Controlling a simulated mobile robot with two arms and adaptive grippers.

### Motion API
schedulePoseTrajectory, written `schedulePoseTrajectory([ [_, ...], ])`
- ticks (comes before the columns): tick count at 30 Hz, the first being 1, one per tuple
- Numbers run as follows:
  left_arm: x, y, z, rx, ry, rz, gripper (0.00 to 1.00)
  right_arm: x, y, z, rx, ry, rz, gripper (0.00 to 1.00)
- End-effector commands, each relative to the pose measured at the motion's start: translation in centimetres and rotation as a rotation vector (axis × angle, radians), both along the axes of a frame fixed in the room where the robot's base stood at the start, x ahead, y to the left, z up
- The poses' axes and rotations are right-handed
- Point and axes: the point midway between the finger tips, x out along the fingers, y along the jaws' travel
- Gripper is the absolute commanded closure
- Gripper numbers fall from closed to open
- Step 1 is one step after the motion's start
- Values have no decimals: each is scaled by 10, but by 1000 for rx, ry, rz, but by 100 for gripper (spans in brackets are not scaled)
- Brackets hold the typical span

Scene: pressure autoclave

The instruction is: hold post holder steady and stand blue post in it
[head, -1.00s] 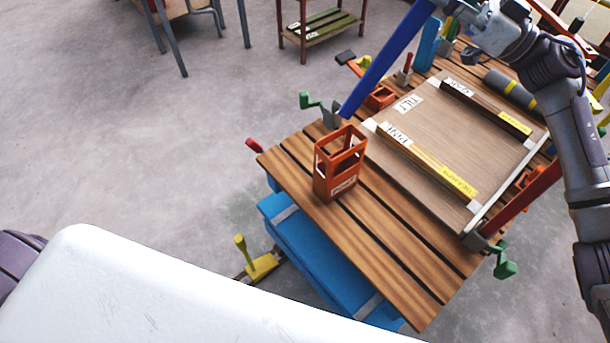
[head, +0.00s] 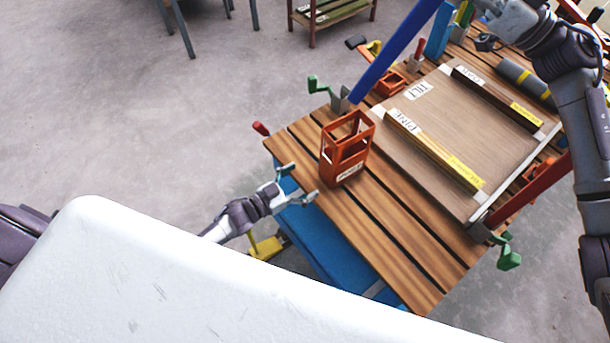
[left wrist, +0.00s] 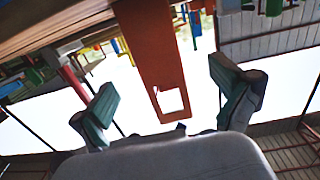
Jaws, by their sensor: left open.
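The orange post holder (head: 345,148), an open frame with a white label, stands upright and empty on the slatted table. My left gripper (head: 288,184) is open, left of the holder and apart from it in the head view. In the left wrist view the holder (left wrist: 150,50) shows ahead between the spread green-padded fingers (left wrist: 168,104). A long dark-blue post (head: 392,52) slants up from a grey clamp at the table's far edge. A lighter blue upright (head: 438,36) stands behind it. Which is the task's post is unclear. My right arm is at upper right; its fingers are not clear.
The slatted table (head: 390,240) carries a board (head: 440,125) with two labelled strips, right of the holder. A slanting red bar (head: 530,188) and green cranks (head: 509,260) edge it. A blue box (head: 325,240) lies below. The table's near corner is bare.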

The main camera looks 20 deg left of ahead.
Motion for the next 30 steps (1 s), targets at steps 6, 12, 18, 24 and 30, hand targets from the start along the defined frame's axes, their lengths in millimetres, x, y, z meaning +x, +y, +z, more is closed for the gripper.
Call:
schedulePoseTrajectory([
  [6,10,-10,17,-21,-39,-39,0,0,0,2,3,-1,0,100],
  [12,34,-29,17,-23,-38,-38,0,0,0,2,3,-2,1,100],
  [18,66,-51,16,-21,-38,-36,0,0,0,2,3,-2,1,100],
  [24,89,-68,16,-21,-35,-35,0,0,0,2,3,-2,1,100],
  [30,99,-76,15,-20,-36,-36,0,0,0,2,3,-2,1,100],
])
